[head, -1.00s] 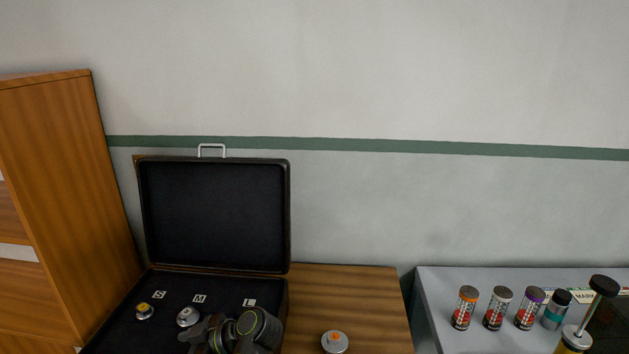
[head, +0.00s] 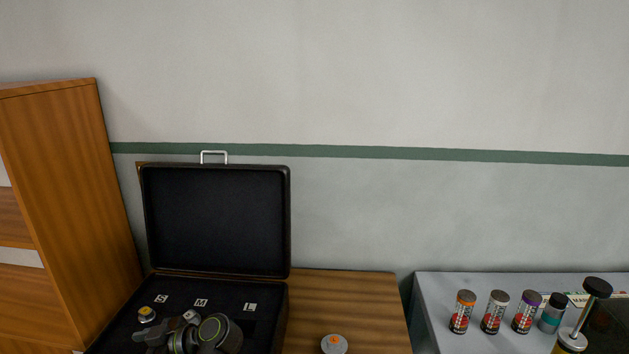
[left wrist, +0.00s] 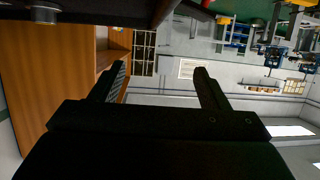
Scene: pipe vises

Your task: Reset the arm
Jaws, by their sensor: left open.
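My left gripper (head: 146,336) is low over the front of the open black case (head: 215,218) in the head view, with my arm bent to its right. In the left wrist view its two dark fingers (left wrist: 158,72) are wide apart with nothing between them. A small yellow-topped metal piece (head: 146,314) sits by the S label in the case, just behind the gripper. A silver piece (head: 191,316) by the M label is partly hidden by my arm. The spot below the L label (head: 249,307) looks empty. My right gripper is not in view.
An orange-topped metal piece (head: 334,344) stands on the wooden table (head: 350,290), right of the case. A grey table (head: 435,300) at the right holds several small canisters (head: 492,312) and a black-topped plunger (head: 597,287). A wooden cabinet (head: 65,190) stands at left.

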